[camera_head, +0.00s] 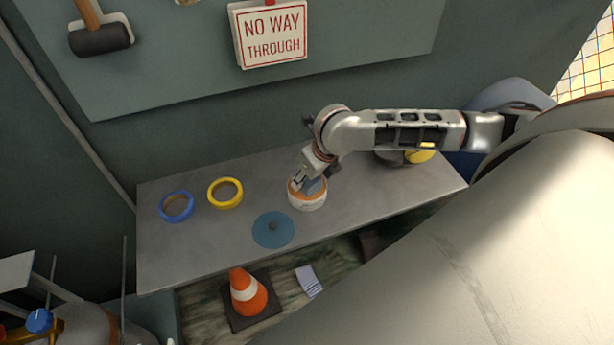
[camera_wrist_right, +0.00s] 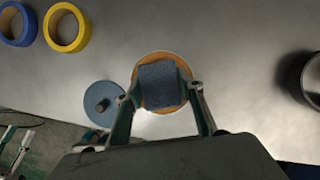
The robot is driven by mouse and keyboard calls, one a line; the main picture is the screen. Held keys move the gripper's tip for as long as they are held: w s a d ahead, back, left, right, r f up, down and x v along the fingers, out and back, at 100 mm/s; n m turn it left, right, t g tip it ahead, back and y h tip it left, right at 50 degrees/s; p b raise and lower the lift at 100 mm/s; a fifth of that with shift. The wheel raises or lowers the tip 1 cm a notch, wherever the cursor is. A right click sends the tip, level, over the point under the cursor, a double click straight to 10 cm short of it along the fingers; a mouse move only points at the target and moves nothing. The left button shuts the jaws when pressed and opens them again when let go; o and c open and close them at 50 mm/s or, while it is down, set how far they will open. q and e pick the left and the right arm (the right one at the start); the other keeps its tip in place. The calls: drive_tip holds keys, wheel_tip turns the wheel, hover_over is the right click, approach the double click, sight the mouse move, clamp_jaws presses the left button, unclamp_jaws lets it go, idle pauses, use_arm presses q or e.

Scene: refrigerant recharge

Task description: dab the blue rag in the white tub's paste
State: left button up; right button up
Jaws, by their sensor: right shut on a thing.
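The white tub (camera_head: 307,203) stands open on the grey bench, with orange-brown paste showing inside its rim. In the right wrist view the paste (camera_wrist_right: 152,64) shows around the rag. The blue rag (camera_head: 313,187) is between the fingers of my right gripper (camera_head: 308,180), which is shut on it from above. The rag (camera_wrist_right: 160,85) is over the tub's mouth and covers much of it in the wrist view, where the gripper (camera_wrist_right: 160,96) also shows. I cannot tell whether the rag touches the paste. My left gripper is not in view.
A blue disc lid (camera_head: 273,230) with a knob lies beside the tub. A yellow tape roll (camera_head: 225,193) and a blue tape roll (camera_head: 177,207) lie to the left on the bench (camera_head: 200,250). A dark round object (camera_wrist_right: 312,80) is at the right. An orange cone (camera_head: 247,295) stands below.

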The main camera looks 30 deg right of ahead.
drive_tip(key=shift+s+f+p, duration=0.15)
drive_tip(key=shift+p, duration=0.35)
idle(1.8)
wheel_tip(320, 180, up, 3)
drive_tip(key=shift+f+p, duration=0.2)
drive_tip(key=shift+p, duration=1.05)
drive_tip(key=shift+r, duration=2.3)
drive_tip(key=shift+a, duration=0.1)
